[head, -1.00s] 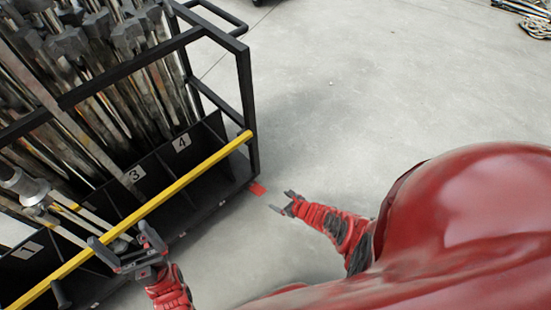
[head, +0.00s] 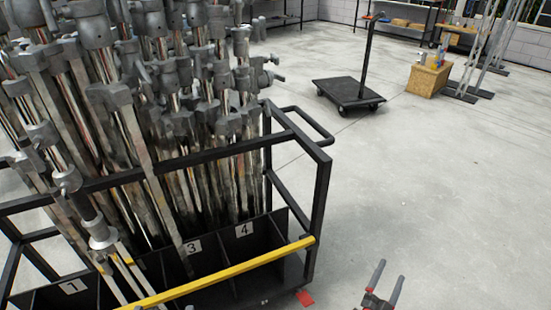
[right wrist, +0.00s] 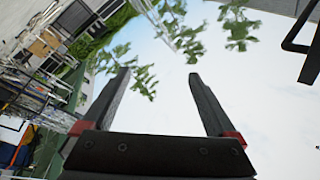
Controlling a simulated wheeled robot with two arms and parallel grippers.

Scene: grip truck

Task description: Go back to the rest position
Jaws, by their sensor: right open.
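My right gripper (head: 390,271) shows at the bottom edge of the head view, right of the cart. Its two fingers are apart with nothing between them. In the right wrist view the same gripper (right wrist: 157,72) is open and empty, with a bright background and leafy shapes beyond it. My left gripper is not in the head view now. The black grip cart (head: 320,200) stands at the left, filled with metal stands (head: 150,130). Its yellow bar (head: 240,268) runs along the near side, and my right gripper is apart from it.
A flat black trolley (head: 348,92) stands on the floor farther back. A wooden box (head: 428,78) with bottles on it is at the upper right. A red marker (head: 305,298) lies by the cart's corner.

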